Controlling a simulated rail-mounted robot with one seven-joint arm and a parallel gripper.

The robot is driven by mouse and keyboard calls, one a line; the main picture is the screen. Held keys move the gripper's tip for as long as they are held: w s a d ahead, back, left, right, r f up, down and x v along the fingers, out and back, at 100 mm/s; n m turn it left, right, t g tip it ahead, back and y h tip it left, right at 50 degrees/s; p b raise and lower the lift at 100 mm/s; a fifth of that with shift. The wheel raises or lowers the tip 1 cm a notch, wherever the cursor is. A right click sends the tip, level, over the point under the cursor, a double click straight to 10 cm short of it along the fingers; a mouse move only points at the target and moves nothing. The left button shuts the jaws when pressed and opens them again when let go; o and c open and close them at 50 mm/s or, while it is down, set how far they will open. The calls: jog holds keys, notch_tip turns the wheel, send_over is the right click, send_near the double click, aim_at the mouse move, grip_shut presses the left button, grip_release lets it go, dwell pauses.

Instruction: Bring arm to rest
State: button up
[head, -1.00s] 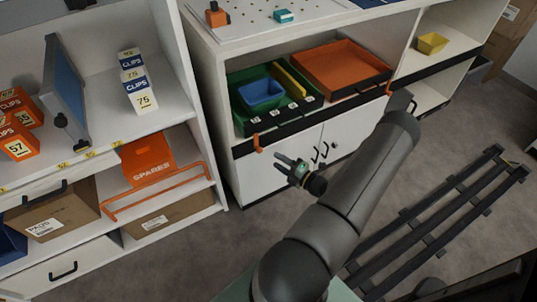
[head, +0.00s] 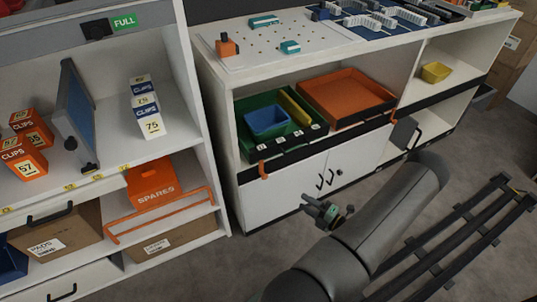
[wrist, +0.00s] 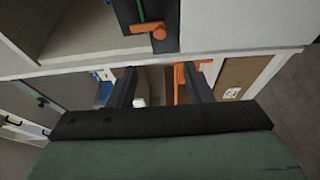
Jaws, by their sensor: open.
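My gripper (head: 322,209) is in front of the white cabinet doors (head: 325,185) in the head view, low and clear of the shelves. Its jaws are open with nothing seen between them. In the wrist view the two dark fingers (wrist: 160,82) stand apart, with shelving and an orange rail beyond them. My arm reaches up from the bottom of the head view and bends back toward the cabinet.
An orange tray (head: 348,98) and a green tray (head: 246,137) with a blue bin (head: 267,121) sit in the cabinet. An orange SPARES box (head: 151,183) and clips cartons (head: 146,108) stand on the left shelves. A dark floor rack (head: 450,240) lies at right. Floor lies between.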

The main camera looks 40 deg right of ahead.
jog(key=w+a+r+n+g+y+p, duration=0.25)
jog(key=a+r+n+g, duration=0.25)
jog(key=a+r+n, duration=0.3)
jog(key=w+a+r+n+g+y+p, duration=0.25)
jog(key=a+r+n+g, duration=0.35)
jog(key=r+n, duration=0.4)
jog(key=w+a+r+n+g+y+p, duration=0.25)
jog(key=a+r+n+g+p, duration=0.2)
jog(key=a+r+n, duration=0.4)
jog(key=s+a+r+n+h+p, duration=0.2)
jog(key=s+a+r+n+h, duration=0.1)
jog(key=r+n, duration=0.4)
jog(key=s+a+r+n+g+h+p, duration=0.1)
jog(key=s+a+r+n+h+p, duration=0.2)
jog(key=r+n, duration=0.4)
jog(key=s+a+r+n+g+h+p, duration=0.1)
jog(key=s+a+r+n+h+p, duration=0.2)
jog(key=r+n, duration=0.5)
jog(key=s+a+n+h, duration=0.1)
jog(key=a+n, duration=0.1)
jog(key=n, duration=0.2)
jog(key=shift+s, duration=0.15)
jog(key=shift+r+h, duration=0.1)
jog(key=shift+h, duration=0.15)
